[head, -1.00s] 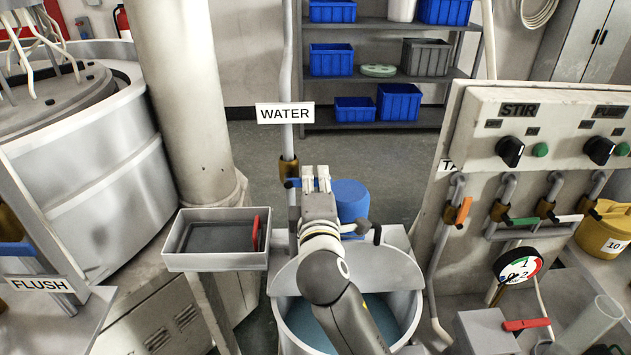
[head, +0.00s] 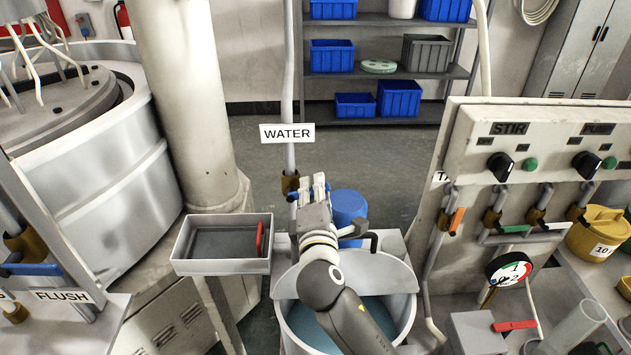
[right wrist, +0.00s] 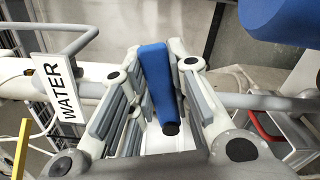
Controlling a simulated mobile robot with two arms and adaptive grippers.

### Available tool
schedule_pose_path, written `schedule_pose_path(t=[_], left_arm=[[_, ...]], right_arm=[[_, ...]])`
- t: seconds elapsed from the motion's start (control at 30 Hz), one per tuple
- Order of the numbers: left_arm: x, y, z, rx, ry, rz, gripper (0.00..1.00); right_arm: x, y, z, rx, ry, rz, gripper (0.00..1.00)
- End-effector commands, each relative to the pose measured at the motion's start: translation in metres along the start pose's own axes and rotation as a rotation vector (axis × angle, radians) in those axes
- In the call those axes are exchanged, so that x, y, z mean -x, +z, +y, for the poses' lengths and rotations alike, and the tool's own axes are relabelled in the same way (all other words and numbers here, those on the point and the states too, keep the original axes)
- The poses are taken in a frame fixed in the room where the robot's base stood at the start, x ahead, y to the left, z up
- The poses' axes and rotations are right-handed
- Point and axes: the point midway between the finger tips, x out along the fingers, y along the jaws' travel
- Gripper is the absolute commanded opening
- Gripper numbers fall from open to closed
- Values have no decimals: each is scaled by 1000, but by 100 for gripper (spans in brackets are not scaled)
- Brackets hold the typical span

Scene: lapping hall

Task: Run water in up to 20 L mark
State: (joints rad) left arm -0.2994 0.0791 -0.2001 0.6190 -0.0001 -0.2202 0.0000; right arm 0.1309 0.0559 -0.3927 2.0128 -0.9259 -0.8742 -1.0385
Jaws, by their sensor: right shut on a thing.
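The water pipe carries a WATER sign (head: 287,133) and a brass-coloured valve (head: 291,183). My right gripper (head: 314,186) is at this valve, shut on its blue lever (right wrist: 157,85). The right wrist view shows the lever between the finger pads; in the head view the gripper hides most of it. Below stands a round grey tank (head: 404,283) with bluish liquid (head: 302,318) inside. My right arm crosses over the tank and hides part of it. I cannot make out a 20 L mark or a stream of water. My left gripper is out of view.
A blue cylinder (head: 348,206) stands behind the tank, close to my right gripper. A grey tray (head: 192,262) with a red-handled item is left of it. The STIR control panel (head: 540,130), several pipe valves and a dial gauge (head: 508,270) are on the right.

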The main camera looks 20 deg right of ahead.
Motion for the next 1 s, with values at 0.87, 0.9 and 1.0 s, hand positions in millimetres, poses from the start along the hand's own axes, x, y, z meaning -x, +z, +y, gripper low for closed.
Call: schedule_pose_path(t=[0.87, 0.9, 1.0], left_arm=[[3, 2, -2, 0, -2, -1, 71], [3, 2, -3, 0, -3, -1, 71], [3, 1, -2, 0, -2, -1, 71]], right_arm=[[1, 0, 1, 18, 1, 0, 41], [2, 0, 0, 18, 1, 0, 41], [10, -1, 0, 18, 0, 1, 41]])
